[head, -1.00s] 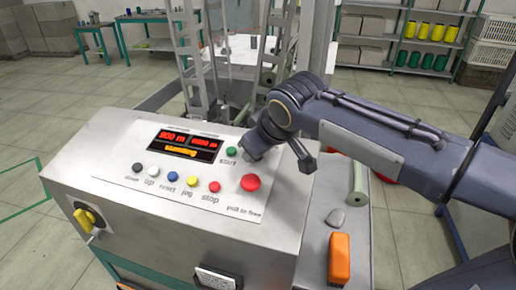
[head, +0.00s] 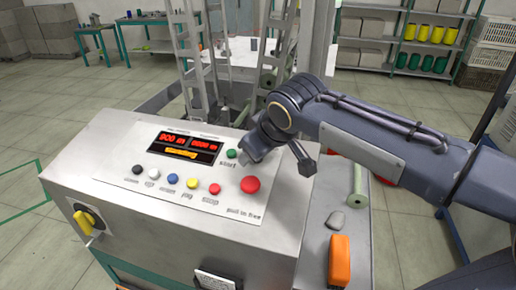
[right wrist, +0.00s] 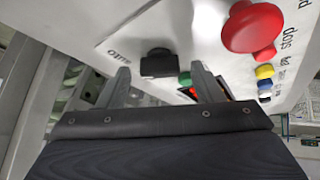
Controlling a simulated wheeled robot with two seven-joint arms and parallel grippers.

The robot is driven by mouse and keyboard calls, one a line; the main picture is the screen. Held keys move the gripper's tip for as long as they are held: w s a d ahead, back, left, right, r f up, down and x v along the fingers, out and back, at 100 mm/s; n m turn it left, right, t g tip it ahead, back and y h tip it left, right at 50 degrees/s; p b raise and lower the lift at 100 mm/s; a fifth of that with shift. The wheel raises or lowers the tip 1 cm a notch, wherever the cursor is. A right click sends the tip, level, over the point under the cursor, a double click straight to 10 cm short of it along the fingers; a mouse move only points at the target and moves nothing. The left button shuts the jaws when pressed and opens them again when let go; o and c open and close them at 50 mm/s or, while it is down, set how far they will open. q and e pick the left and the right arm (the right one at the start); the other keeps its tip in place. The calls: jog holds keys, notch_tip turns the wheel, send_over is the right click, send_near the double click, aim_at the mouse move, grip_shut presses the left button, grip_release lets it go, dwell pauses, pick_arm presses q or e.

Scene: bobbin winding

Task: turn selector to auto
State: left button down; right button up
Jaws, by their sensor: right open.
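The selector is a black knob (right wrist: 160,64) on the pale panel in the right wrist view, with the printed word "auto" (right wrist: 118,52) to its left. My right gripper (right wrist: 163,82) is open, with one finger on either side of the knob in this view. I cannot tell whether the fingers touch it. In the head view, my right gripper (head: 247,157) is low over the right end of the control panel (head: 110,165), and the selector is not visible behind it. My left gripper is not in view.
A red mushroom button (head: 250,184) and a green start button (head: 231,154) are close to my right gripper. Several coloured buttons line the panel below a lit display (head: 185,146). A yellow switch (head: 84,222) is on the front. An orange object (head: 340,260) lies on the right ledge.

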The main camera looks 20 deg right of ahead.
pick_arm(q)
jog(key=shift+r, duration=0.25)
pick_arm(e)
jog(key=v, duration=0.7)
jog(key=shift+s+r, duration=0.2)
jog(key=shift+r, duration=0.05)
